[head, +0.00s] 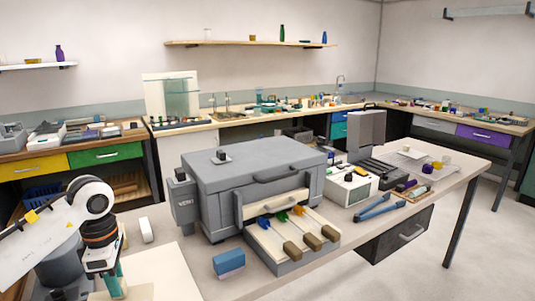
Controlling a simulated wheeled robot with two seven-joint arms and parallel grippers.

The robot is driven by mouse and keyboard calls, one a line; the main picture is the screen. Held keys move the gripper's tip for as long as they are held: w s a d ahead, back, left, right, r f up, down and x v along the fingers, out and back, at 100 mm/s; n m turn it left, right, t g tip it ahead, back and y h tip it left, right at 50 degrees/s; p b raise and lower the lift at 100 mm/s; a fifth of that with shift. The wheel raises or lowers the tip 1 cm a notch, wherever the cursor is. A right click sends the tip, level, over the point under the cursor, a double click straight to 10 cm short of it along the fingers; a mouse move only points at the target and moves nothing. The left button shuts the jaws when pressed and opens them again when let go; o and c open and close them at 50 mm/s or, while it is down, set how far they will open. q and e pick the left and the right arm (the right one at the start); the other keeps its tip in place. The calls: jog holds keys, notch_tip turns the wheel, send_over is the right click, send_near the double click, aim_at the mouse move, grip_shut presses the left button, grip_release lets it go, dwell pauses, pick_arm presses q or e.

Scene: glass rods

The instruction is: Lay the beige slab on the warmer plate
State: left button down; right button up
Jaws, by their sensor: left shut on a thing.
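My left gripper (110,281) is low at the left, pointing down over a pale cream board (165,272). It is shut on a narrow upright teal thing (116,283), whose lower end is close to the bottom edge of the picture. I cannot tell for sure which piece is the beige slab; the cream board lies flat near the table's front. A grey lidded machine (235,165) stands mid-table with a cream plate (267,238) drawn out in front. Several coloured rods with brown handles (292,250) lie on that plate. I cannot tell which surface is the warmer plate. My right gripper is not in view.
A blue block (229,262) sits right of the cream board. A small white block (146,230) lies behind it.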

pick_arm(q)
jog(key=s+d+f+m, duration=0.1)
jog(key=s+d+m, duration=0.1)
jog(key=m, duration=0.1)
jog(key=s+d+f+m, duration=0.1)
jog(key=d+m, duration=0.1)
jog(key=m, duration=0.2)
jog(key=s+d+f+m, duration=0.2)
jog(key=m, duration=0.1)
jog(key=shift+s+d+f+m+p, duration=0.1)
jog(key=shift+s+d+m+p, duration=0.1)
jog(key=shift+s+m+p, duration=0.15)
jog(key=s+d+f+m, duration=0.3)
jog(key=s+d+m, duration=0.2)
jog(key=s+m, duration=0.3)
jog(key=m, duration=0.3)
jog(key=shift+s+d+f, duration=0.25)
